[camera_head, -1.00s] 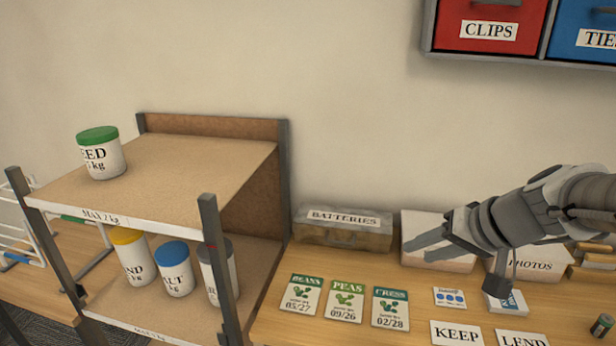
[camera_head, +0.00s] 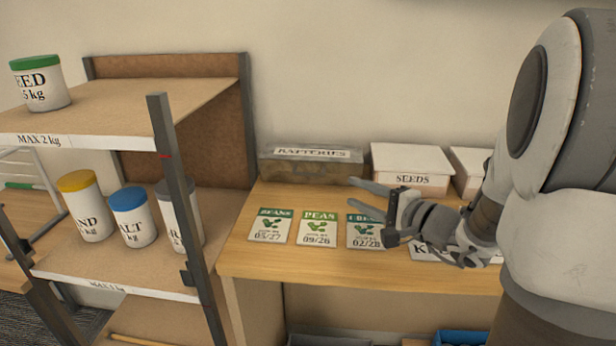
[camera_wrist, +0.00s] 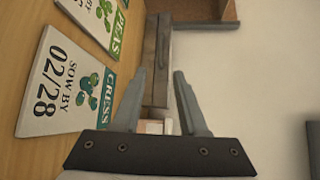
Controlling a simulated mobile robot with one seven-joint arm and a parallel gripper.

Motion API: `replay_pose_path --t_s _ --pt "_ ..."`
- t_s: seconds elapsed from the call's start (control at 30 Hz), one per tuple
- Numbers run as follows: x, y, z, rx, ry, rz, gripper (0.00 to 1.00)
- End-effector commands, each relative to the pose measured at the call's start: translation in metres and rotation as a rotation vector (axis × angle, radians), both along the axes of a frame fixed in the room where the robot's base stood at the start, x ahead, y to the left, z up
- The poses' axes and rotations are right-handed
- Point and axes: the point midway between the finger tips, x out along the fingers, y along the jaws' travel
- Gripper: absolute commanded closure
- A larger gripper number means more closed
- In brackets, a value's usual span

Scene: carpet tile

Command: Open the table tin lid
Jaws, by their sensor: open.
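I see no contact between the fingers and the tin.
Seed packets for beans (camera_head: 268,226), peas (camera_head: 317,228) and cress (camera_head: 362,232) lie in front of the tin. A white SEEDS box (camera_head: 410,185) stands to its right. A shelf unit (camera_head: 245,120) with several labelled jars rises on the left.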

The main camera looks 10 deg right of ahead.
Motion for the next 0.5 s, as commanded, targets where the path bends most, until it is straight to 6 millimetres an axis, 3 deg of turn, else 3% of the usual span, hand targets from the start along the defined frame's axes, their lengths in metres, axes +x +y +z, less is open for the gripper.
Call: replay_pose_path --t_s 0.5 --pt "0.098 0.052 -0.017 -0.003 0.000 0.005 0.58"
